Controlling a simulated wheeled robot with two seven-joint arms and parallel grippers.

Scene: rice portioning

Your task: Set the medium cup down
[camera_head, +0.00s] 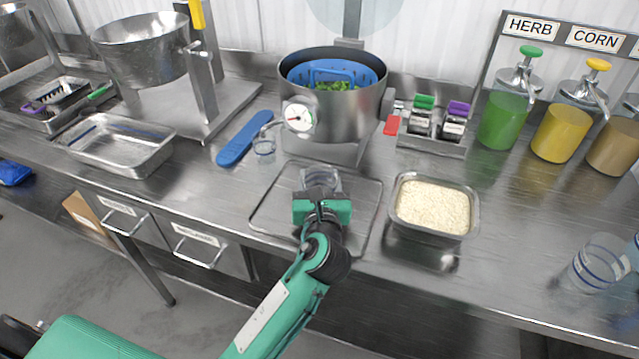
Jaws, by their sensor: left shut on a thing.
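A clear cup (318,180) is at the tip of my left gripper (321,197), over a shallow metal tray (268,212) on the counter. The gripper is shut on the cup, and its green body hides the cup's near side. I cannot tell whether the cup's base touches the tray. Other clear cups are in view: a small one (264,150) stands by the blue scoop-like tool, and larger ones with blue bands (592,268) stand at the right edge. My right gripper is not in view.
A metal pan of rice (434,208) stands right of the tray. A large pot (335,105) with a gauge and blue basket is behind it. A blue tool (244,140) and an empty metal pan (115,146) lie left. Pump jars (503,122) line the back right.

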